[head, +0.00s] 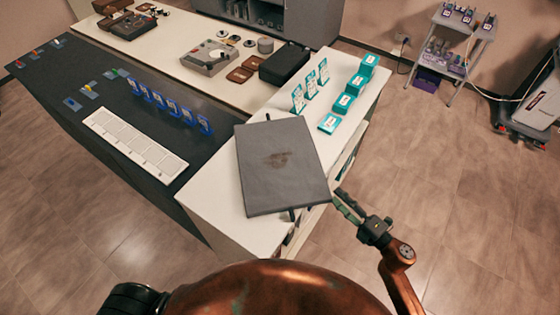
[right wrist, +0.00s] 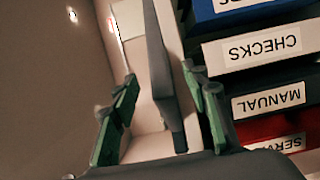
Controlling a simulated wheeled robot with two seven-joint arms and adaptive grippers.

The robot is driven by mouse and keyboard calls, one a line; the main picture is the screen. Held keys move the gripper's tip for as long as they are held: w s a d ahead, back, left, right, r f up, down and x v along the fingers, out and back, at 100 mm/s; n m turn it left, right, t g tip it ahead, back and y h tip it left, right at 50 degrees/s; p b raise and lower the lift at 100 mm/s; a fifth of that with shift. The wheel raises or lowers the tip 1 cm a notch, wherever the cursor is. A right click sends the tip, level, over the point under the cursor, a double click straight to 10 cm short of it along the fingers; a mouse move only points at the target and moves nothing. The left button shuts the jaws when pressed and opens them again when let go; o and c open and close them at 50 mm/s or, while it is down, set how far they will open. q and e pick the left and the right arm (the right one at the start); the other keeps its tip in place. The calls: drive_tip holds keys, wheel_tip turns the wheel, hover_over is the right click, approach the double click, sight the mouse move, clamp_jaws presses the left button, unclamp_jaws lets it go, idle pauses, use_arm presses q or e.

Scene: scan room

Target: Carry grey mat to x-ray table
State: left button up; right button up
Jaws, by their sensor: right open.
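The grey mat (head: 282,185) lies flat on the near end of a white counter (head: 215,195), with a dark smudge at its middle. Its lower right corner reaches the counter's edge. My right gripper (head: 341,200) is at that corner. In the right wrist view its two green-lined fingers are open (right wrist: 160,112), and a dark slab edge (right wrist: 160,75), which looks like the mat, stands between them with gaps on both sides. A long dark-topped table (head: 62,85) runs along the left; I cannot tell whether it is the x-ray table. My left gripper is out of view.
Teal boxes (head: 344,104) and upright teal-and-white cards stand on the counter behind the mat. A white panel (head: 135,143) and blue holders (head: 168,105) are on the dark table. Labelled binders (right wrist: 262,50) sit below the counter edge. The floor at right is clear before a trolley (head: 458,40).

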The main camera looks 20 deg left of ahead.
drive_tip(key=x, duration=0.6)
drive_tip(key=shift+w+d+r, duration=0.1)
drive_tip(key=shift+w+d, duration=0.2)
drive_tip(key=shift+w, duration=0.05)
clamp_jaws()
